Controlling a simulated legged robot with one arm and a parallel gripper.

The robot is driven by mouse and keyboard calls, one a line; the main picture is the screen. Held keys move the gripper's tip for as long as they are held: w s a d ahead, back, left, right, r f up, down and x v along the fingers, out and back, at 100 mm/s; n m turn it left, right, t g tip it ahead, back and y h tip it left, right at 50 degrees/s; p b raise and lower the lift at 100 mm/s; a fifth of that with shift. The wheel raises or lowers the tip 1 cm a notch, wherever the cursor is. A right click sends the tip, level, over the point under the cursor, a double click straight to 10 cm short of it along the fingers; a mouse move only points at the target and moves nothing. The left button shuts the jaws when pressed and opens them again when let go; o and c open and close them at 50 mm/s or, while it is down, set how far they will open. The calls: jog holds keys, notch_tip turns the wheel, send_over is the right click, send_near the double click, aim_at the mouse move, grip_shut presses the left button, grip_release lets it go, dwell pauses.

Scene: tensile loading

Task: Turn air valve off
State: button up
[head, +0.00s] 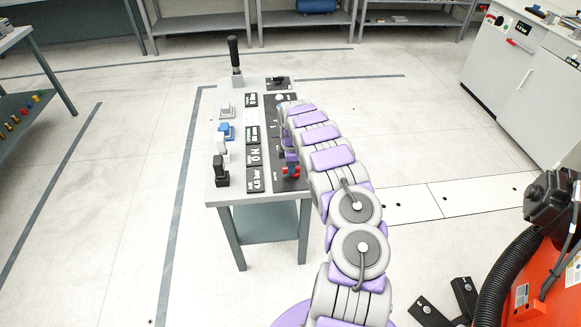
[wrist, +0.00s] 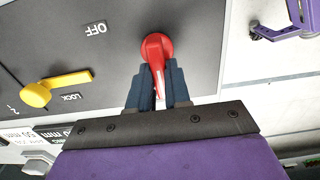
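The red valve handle (wrist: 157,58) shows in the wrist view on a dark grey panel (wrist: 205,25). Its round hub is at the top and its lever points down toward my gripper. The word OFF (wrist: 96,28) is printed to its left and appears upside down. The dark blue fingers of my gripper (wrist: 159,84) stand on both sides of the lever, close against it. In the head view my gripper (head: 291,162) is small and partly hidden by my arm, beside a red part (head: 291,172) at the table's near right.
The table (head: 224,190) carries several other controls, including a tall black lever (head: 234,55). White cabinets (head: 510,60) and an orange machine (head: 545,290) stand at the right.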

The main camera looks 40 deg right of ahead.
jog(key=shift+d, duration=0.2)
grip_shut()
jog(key=shift+m+p, duration=0.3)
jog(key=shift+p, duration=0.05)
jog(key=shift+m+p, duration=0.8)
jog(key=shift+m, duration=0.2)
jog(key=m+p, duration=0.1)
jog(key=m, duration=0.1)
jog(key=m+p, duration=0.1)
jog(key=m, duration=0.1)
jog(key=m+p, duration=0.1)
jog(key=m, duration=0.1)
jog(key=shift+w+d, duration=0.3)
jog(key=shift+d, duration=0.1)
jog(key=m, duration=0.1)
jog(key=m+p, duration=0.1)
jog(key=m, duration=0.2)
jog(key=shift+d+f+m+p, duration=0.1)
jog(key=shift+d+m+p, duration=0.15)
jog(key=shift+m+p, duration=0.15)
jog(key=m, duration=0.2)
jog(key=m+p, duration=0.1)
jog(key=m, duration=0.1)
jog(key=shift+s+d, duration=0.15)
jog(key=shift+d, duration=0.15)
jog(key=shift+m, duration=0.4)
